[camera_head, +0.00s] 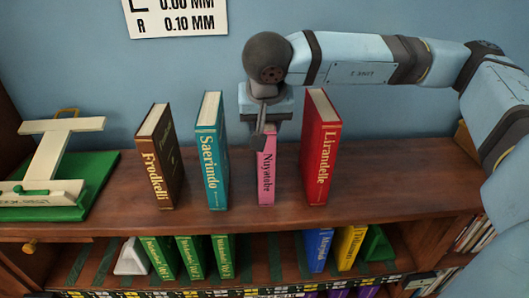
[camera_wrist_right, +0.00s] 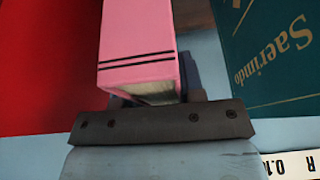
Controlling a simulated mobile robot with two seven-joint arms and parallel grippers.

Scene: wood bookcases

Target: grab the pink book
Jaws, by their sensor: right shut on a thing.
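The pink book (camera_head: 267,178), lettered "Nuyotube", stands upright on the wooden shelf top between the teal book and the red book. My right gripper (camera_head: 264,128) reaches down from above and is shut on the upper part of the pink book. In the right wrist view the pink book (camera_wrist_right: 138,45) runs up from the gripper (camera_wrist_right: 155,100), with its spine and two black lines showing. The gripper's fingers are mostly hidden there. My left gripper is not in view.
The teal book (camera_head: 212,155) stands to the left and the red book (camera_head: 321,155) close to the right. A brown book (camera_head: 160,160) stands farther left. A green and cream stand (camera_head: 95,170) is at far left. The shelf top (camera_head: 400,185) is clear at right.

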